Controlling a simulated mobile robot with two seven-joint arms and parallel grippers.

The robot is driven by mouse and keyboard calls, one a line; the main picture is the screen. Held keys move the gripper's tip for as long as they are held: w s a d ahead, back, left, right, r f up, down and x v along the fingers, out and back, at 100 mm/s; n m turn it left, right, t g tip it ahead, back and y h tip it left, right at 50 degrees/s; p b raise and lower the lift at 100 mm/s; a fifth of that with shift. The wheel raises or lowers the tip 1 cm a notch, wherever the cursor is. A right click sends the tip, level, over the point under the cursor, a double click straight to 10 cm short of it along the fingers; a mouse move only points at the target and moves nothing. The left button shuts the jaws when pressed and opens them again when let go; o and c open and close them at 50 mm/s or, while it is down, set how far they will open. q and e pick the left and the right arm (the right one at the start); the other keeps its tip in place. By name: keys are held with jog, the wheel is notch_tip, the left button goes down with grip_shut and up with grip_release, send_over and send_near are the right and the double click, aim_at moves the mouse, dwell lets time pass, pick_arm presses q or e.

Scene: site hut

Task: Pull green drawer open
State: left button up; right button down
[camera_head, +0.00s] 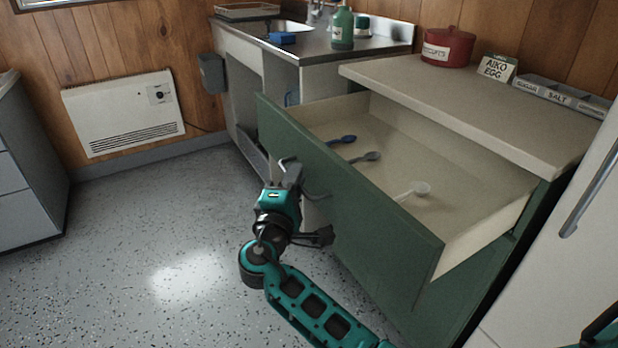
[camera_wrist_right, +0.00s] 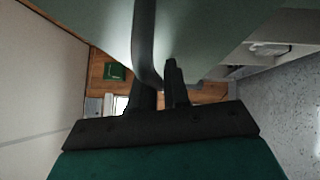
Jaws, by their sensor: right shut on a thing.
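The green drawer (camera_head: 365,200) stands far out from its cabinet, with its pale inside showing. A blue spoon (camera_head: 342,140), a grey spoon (camera_head: 365,157) and a white scoop (camera_head: 415,189) lie in it. My right gripper (camera_head: 288,172) is at the outer face of the drawer front, shut on the curved metal handle (camera_head: 316,195). In the right wrist view, the handle (camera_wrist_right: 145,45) runs down to my right gripper's dark fingers (camera_wrist_right: 160,90), partly hiding one another. My left gripper is not in view.
A sink unit with a green bottle (camera_head: 342,28) stands beyond. A white heater (camera_head: 123,112) hangs on the wall. The speckled floor (camera_head: 150,230) at left is clear.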

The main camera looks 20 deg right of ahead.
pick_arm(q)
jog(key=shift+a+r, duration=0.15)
pick_arm(e)
jog(key=shift+s+a, duration=0.1)
jog(key=shift+a, duration=0.5)
jog(key=c, duration=1.2)
grip_release()
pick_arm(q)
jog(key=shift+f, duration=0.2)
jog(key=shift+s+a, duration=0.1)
